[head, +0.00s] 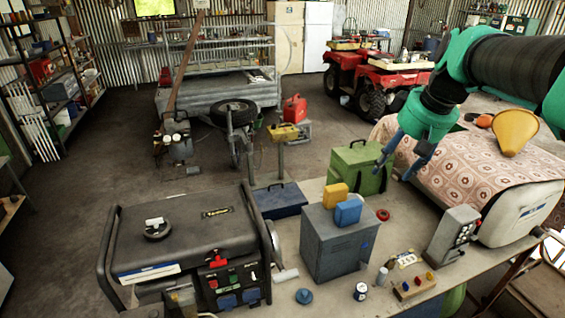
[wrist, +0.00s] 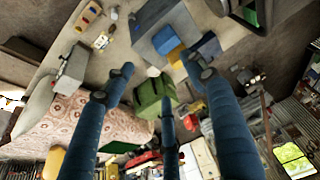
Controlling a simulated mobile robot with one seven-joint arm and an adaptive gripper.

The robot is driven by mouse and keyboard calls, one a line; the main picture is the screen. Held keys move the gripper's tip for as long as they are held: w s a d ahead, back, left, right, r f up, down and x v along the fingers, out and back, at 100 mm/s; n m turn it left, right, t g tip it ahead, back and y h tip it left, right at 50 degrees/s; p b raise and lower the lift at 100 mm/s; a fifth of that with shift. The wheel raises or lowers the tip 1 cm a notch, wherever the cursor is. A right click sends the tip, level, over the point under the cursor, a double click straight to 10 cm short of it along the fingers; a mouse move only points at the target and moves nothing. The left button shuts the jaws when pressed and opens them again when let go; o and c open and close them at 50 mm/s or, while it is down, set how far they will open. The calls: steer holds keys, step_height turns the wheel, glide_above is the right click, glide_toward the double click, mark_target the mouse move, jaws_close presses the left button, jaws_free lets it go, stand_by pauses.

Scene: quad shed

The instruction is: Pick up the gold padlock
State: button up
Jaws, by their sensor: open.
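I cannot make out the gold padlock for certain. A small pale and gold thing (head: 405,259) lies on the bench near the front, too small to identify; it also shows in the wrist view (wrist: 102,40). My gripper (head: 401,167) hangs above the bench's back right, beside the green box (head: 352,171) and well apart from the small thing. In the wrist view my gripper's blue fingers (wrist: 157,78) are spread with nothing between them.
A grey metal box (head: 338,246) carries yellow (head: 335,195) and blue (head: 348,212) blocks. A generator (head: 190,250) stands left. A grey switch unit (head: 453,236), button panel (head: 414,286), small can (head: 361,291) and red ring (head: 383,214) surround limited free bench space.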

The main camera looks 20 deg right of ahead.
steer(key=d+f+b, duration=0.1)
steer(key=d+f, duration=0.2)
steer(key=d, duration=1.5)
step_height(320, 180, down, 36)
steer(key=shift+s+a, duration=0.15)
steer(key=shift+s, duration=0.15)
steer(key=shift+f, duration=0.15)
steer(key=b, duration=0.2)
glide_above(391, 262)
steer(key=s, duration=0.2)
steer(key=shift+a+f, duration=0.15)
steer(key=shift+f, duration=3.7)
steer(key=shift+b+x, duration=0.5)
steer(key=shift+x, duration=2.1)
steer(key=shift+s, duration=0.1)
